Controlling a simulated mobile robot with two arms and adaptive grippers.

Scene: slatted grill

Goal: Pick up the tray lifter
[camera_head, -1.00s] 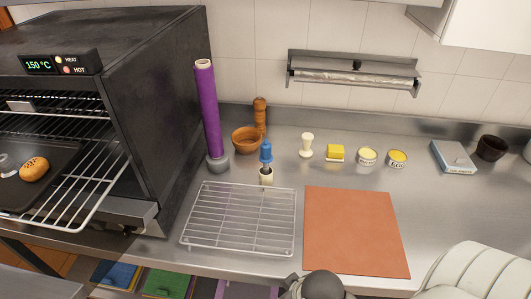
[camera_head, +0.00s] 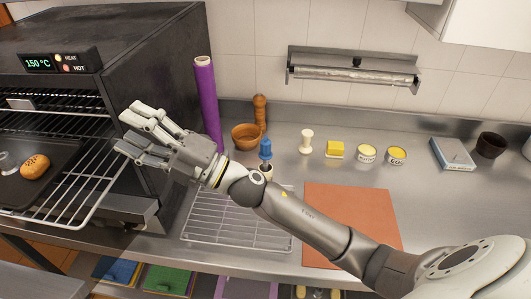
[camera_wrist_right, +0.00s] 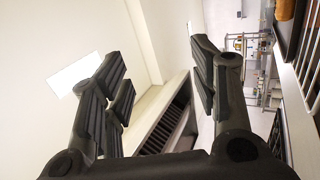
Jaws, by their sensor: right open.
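No thing that I can surely call the tray lifter shows. A small grey metal piece (camera_head: 20,104) is at the oven's upper rack, cut by the left side of the picture's oven area; I cannot tell what it is. A dark tray (camera_head: 58,160) in the oven holds a brown bun (camera_head: 34,167). My right gripper (camera_head: 128,130) is open and empty, in front of the oven's right side, fingers pointing left. In the right wrist view its spread fingers (camera_wrist_right: 158,65) have nothing between them. My left gripper is not in view.
The oven (camera_head: 150,80) is open, with a wire rack (camera_head: 95,190) sticking out. A cooling rack (camera_head: 230,220) and orange board (camera_head: 350,215) lie on the counter under my arm. A purple roll (camera_head: 205,95), bowl (camera_head: 244,137) and blue-topped tool (camera_head: 265,149) stand behind.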

